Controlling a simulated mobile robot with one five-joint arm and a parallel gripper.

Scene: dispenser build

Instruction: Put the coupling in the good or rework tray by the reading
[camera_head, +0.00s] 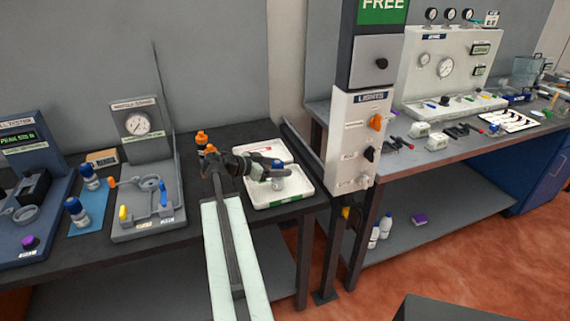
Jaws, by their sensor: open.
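My gripper (280,166) is open over the front white tray (299,201), which has a green mark on its front edge. A small grey piece with a blue top, apparently the coupling (278,184), stands in that tray just below the fingertips. Whether the fingers still touch it cannot be told. The other white tray (245,149), with a red mark, lies behind, partly hidden by my arm. A grey test stand (148,200) with a round dial (137,124) stands to the left; its reading is too small to tell.
A blue tester (25,190) with a green display stands at the far left. Two blue-and-white pieces (76,212) stand on a blue mat beside it. A tall post with a lights panel (352,135) rises right of the trays. A second bench (470,150) holds gauges and tools.

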